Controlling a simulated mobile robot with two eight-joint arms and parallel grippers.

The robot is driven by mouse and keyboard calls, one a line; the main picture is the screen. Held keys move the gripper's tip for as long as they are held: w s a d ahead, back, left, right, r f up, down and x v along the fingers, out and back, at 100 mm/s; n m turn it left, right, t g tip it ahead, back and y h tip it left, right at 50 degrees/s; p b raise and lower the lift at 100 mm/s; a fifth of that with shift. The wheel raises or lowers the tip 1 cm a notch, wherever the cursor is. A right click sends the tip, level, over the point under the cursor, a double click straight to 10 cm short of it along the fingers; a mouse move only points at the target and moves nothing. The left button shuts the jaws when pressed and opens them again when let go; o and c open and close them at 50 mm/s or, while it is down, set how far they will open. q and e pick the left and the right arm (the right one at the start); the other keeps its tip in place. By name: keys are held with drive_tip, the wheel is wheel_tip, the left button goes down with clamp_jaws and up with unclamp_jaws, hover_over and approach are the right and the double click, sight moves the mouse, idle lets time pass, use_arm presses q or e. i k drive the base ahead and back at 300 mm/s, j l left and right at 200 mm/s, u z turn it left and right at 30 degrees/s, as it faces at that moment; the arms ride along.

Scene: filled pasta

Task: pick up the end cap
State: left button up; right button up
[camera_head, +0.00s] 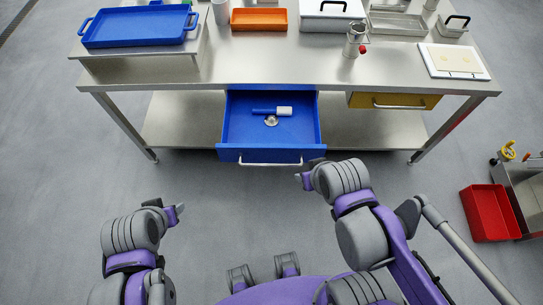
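What looks like the end cap (271,121), a small round metal piece, lies on the floor of the open blue drawer (235,145) under the steel table. A tool with a blue handle and a white end (284,111) lies just behind it. My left gripper (170,208) is at the lower left, well short of the drawer. My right gripper (308,176) is just in front of the drawer's right front corner, apart from the end cap. The finger gaps of both grippers are too small and turned away to judge.
The steel table (290,72) bears a blue tray (138,27), an orange tray (258,19), a metal cylinder with a red knob (354,40) and a white board (453,60). A yellow drawer (395,101) is right of the blue one. A red bin (488,213) stands at the right.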

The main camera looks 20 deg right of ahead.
sight(270, 120)
drive_tip(key=i+j, duration=0.1)
drive_tip(key=i, duration=0.4)
drive_tip(key=i+j+z, duration=0.1)
drive_tip(key=i, duration=0.35)
